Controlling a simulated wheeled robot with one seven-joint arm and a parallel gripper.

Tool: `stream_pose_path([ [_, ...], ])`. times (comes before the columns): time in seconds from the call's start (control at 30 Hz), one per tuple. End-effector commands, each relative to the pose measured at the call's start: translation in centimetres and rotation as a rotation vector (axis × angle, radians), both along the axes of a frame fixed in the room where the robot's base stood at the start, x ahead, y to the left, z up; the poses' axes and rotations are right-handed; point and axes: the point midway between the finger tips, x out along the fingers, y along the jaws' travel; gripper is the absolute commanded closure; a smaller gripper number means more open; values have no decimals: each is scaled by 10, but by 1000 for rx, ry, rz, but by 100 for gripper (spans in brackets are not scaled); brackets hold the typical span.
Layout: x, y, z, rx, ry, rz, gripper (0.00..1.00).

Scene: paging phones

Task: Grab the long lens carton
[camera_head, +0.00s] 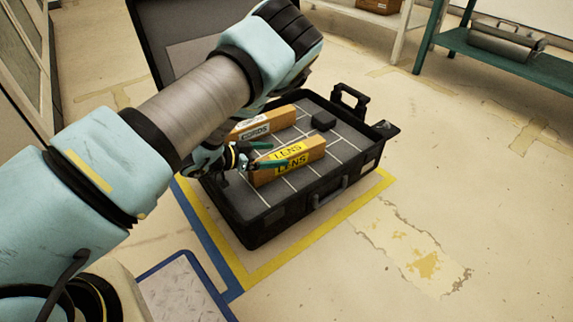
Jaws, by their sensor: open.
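The long lens carton (311,151) is an orange-brown box with yellow LENS labels on its top and side. It lies in the open black case, near the middle. My gripper (268,155) is open at the carton's left end, with green fingers close beside that end. I cannot tell whether the fingers touch the carton or how far they reach around it.
A similar carton labelled CORDS (282,119) lies just behind, partly hidden by my arm. A small black block (323,120) sits in the case (330,190). The case stands on the floor inside yellow tape (345,218). A blue-edged panel (180,290) is at the lower left. A green bench (500,62) is at the upper right.

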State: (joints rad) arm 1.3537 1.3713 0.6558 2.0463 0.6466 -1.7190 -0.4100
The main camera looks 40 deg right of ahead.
Motion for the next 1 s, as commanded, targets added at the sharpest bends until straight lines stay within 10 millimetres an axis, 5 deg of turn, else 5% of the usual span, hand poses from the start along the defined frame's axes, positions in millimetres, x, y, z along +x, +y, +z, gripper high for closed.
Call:
stream_pose_path([
  [0.6,-2,-57,-27,-1,0,1,10],
  [0.87,-2,-60,-26,-1,1,4,10],
  [1.0,-2,-60,-26,-1,1,4,24],
])
